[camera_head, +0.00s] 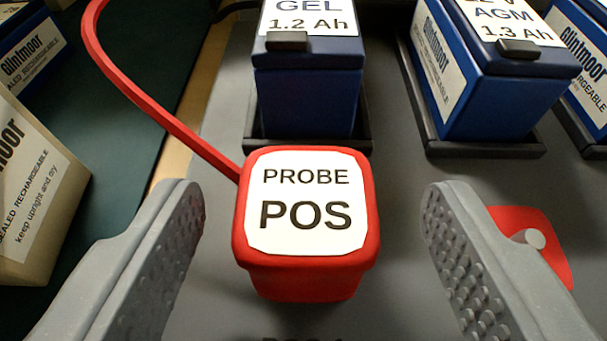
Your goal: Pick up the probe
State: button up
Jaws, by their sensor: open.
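The probe (305,272) is a red block with a white label reading "PROBE POS" on its top. A red cable (140,82) runs from its left side up to the top left. The probe stands upright on a grey surface near the middle of the view. My gripper (312,225) is open, with one grey studded finger to the left of the probe and one to the right. There is a gap on each side and neither finger touches it. The probe's underside is hidden.
Behind the probe, a blue GEL battery (306,100) and a blue AGM battery (490,90) stand in dark trays. Another blue battery (585,60) is at the right edge. A beige battery (35,190) is at left. A red piece with a pale peg (535,240) lies behind the right finger.

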aim_at(306, 230)
jog(key=b+x, duration=0.1)
jog(key=x, duration=0.3)
jog(key=shift+w+a+f, duration=0.1)
jog(key=c, duration=1.2)
jog(key=shift+o, duration=0.2)
